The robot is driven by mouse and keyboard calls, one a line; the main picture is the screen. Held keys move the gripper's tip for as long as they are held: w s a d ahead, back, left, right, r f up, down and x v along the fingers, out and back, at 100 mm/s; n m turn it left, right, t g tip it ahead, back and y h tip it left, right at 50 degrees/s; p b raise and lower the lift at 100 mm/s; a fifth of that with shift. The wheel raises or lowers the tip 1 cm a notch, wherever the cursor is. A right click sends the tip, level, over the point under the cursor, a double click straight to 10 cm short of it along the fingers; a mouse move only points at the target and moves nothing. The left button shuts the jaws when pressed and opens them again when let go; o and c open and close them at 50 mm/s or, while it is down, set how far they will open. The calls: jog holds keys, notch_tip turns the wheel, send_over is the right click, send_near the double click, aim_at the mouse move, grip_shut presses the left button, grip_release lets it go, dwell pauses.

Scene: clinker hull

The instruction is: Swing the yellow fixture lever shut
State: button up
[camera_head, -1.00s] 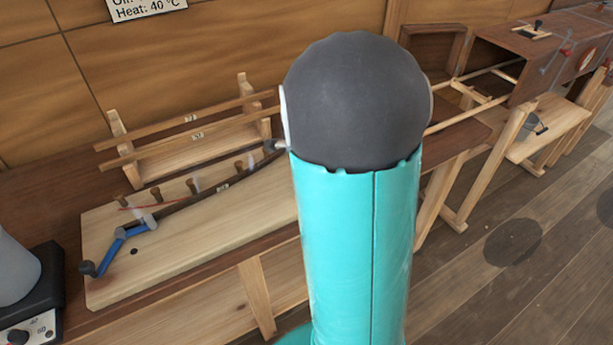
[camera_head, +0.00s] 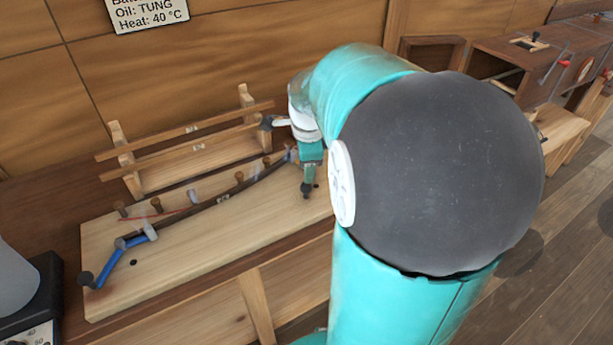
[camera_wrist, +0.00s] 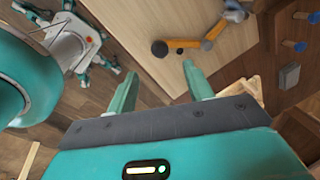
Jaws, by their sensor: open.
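The yellow fixture lever (camera_wrist: 187,43) shows in the wrist view as an orange-yellow bar with a dark round knob (camera_wrist: 159,48) at its left end. Its other end meets a grey fitting on the pale board (camera_wrist: 140,22). My gripper (camera_wrist: 159,70) is open and empty, its two green fingers apart and pointing toward the knob side of the lever. I see no contact. In the head view my gripper (camera_head: 308,180) hangs over the right part of the board, and my arm hides the board's right end. I cannot make out the yellow lever there.
A blue lever (camera_head: 112,258) sits at the board's left end (camera_head: 190,265). A long dark strip (camera_head: 215,203) runs along several pegs. A wooden rack (camera_head: 190,150) stands behind.

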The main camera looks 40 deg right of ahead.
jog(key=shift+s+a+r, duration=0.1)
jog(key=shift+s+r, duration=0.05)
jog(key=shift+r, duration=0.65)
jog(key=shift+s+a+r, duration=0.1)
jog(key=shift+r, duration=0.65)
